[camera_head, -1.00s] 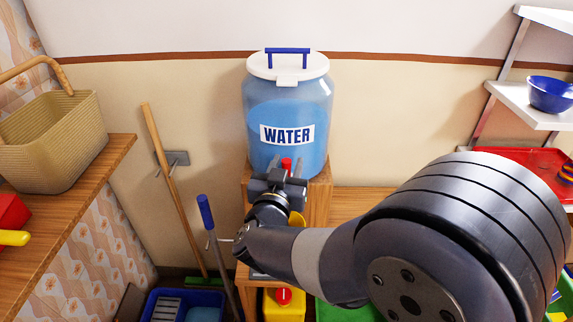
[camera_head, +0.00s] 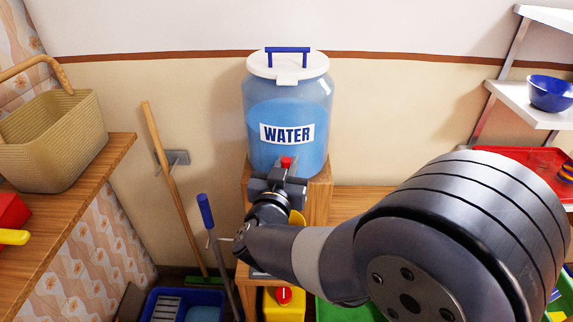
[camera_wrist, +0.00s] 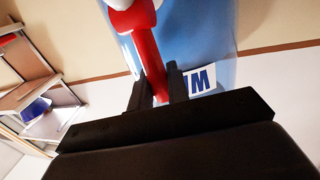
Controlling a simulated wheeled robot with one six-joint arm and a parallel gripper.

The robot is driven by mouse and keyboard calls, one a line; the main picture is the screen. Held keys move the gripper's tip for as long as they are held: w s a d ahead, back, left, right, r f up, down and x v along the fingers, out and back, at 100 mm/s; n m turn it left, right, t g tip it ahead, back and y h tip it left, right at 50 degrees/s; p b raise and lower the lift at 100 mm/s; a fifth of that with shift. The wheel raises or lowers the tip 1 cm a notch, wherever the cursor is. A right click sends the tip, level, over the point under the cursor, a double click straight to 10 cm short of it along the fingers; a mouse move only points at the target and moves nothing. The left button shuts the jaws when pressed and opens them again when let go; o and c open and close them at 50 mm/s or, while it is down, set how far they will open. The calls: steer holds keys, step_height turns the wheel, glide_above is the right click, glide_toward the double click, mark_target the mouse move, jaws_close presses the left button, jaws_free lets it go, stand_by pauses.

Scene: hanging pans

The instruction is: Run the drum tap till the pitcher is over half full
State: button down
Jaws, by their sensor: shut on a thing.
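The blue water drum (camera_head: 288,105), labelled WATER, stands on a wooden stand with a white lid on top. Its red tap lever (camera_head: 287,162) shows at the drum's lower front, and large in the wrist view (camera_wrist: 150,60). My gripper (camera_head: 284,172) is at the tap. Its two dark fingers, also in the wrist view (camera_wrist: 160,88), are shut on the lever from both sides. A yellow thing (camera_head: 297,218) shows just below my wrist; my arm hides most of it, so I cannot tell whether it is the pitcher. The tap's spout and any flow are hidden.
A wooden stick (camera_head: 172,180) and a blue-handled tool (camera_head: 205,212) lean left of the stand. A blue bin (camera_head: 152,300) and a yellow container (camera_head: 284,305) are below. A basket (camera_head: 55,140) sits on the left shelf; right shelves hold a blue bowl (camera_head: 550,93).

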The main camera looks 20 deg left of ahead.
steer(key=shift+f+b, duration=0.15)
steer(key=shift+b, duration=0.3)
steer(key=shift+s+f+t+b, duration=0.15)
steer(key=shift+s+t+b, duration=0.2)
steer(key=shift+b, duration=0.55)
steer(key=b, duration=0.2)
steer(key=t+b, duration=0.1)
steer(key=b, duration=0.1)
steer(key=shift+s+d+f+t, duration=0.15)
steer(key=shift+s+f+t, duration=0.1)
steer(key=shift+s, duration=0.05)
steer(key=s+m+t+b, duration=0.1)
steer(key=t+b, duration=0.1)
steer(key=b, duration=0.4)
steer(key=shift+s+d+f+b, duration=0.1)
steer(key=shift+d+b, duration=0.05)
steer(key=shift+b, duration=0.15)
steer(key=shift+s+t+b, duration=0.25)
steer(key=shift+t+b, duration=0.35)
steer(key=shift+b, duration=0.5)
steer(key=shift+d+r+m+b, duration=0.1)
steer(key=shift+r+m+b, duration=0.1)
steer(key=shift+m+b, duration=0.15)
steer(key=c, duration=1.4)
jaws_free()
